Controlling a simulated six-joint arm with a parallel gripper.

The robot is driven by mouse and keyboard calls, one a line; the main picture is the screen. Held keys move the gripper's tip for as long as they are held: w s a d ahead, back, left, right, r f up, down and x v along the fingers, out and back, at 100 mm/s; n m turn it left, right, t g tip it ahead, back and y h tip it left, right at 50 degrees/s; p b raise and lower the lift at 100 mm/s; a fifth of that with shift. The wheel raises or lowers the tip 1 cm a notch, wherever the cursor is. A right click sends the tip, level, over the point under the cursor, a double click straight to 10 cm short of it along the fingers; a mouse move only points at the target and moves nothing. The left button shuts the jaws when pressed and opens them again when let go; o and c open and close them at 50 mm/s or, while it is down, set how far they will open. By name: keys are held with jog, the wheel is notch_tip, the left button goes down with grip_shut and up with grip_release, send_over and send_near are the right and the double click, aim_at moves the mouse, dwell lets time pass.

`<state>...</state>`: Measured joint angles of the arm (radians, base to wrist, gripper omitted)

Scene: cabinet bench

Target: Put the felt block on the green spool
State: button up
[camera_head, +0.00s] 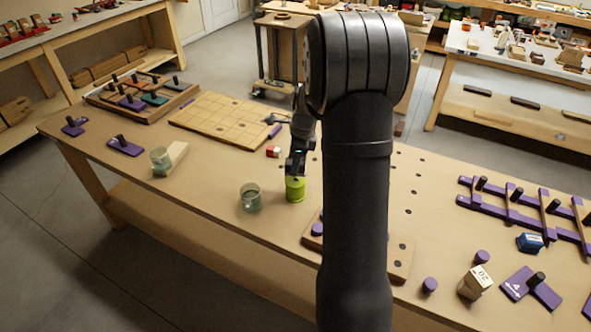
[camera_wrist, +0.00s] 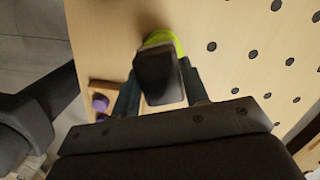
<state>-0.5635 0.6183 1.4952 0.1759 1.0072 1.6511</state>
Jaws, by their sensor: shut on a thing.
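The green spool (camera_head: 296,190) stands upright on the bench, left of my arm in the head view. My gripper (camera_head: 297,162) is directly over it, pointing down. In the wrist view my gripper (camera_wrist: 160,88) is shut on a dark block, the felt block (camera_wrist: 158,77), between its two fingers. The block covers most of the spool, whose bright green rim (camera_wrist: 164,37) shows past its far edge. In the head view the block is hard to tell from the dark gripper. I cannot tell whether the block touches the spool.
A greenish glass mug (camera_head: 250,198) stands close left of the spool. A small red-and-white block (camera_head: 273,152) lies just behind. A wooden grid board (camera_head: 225,122) is farther back. A wooden tray with purple pieces (camera_head: 317,229) lies in front, partly behind my arm.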

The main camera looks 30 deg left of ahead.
jog(key=shift+f, duration=1.6)
jog(key=shift+f, duration=0.2)
jog(key=o, duration=1)
jog(key=shift+r, duration=0.1)
jog(key=r, duration=0.4)
jog(key=d+r, duration=0.1)
jog(key=r, duration=0.7)
jog(key=shift+w+d, duration=0.35)
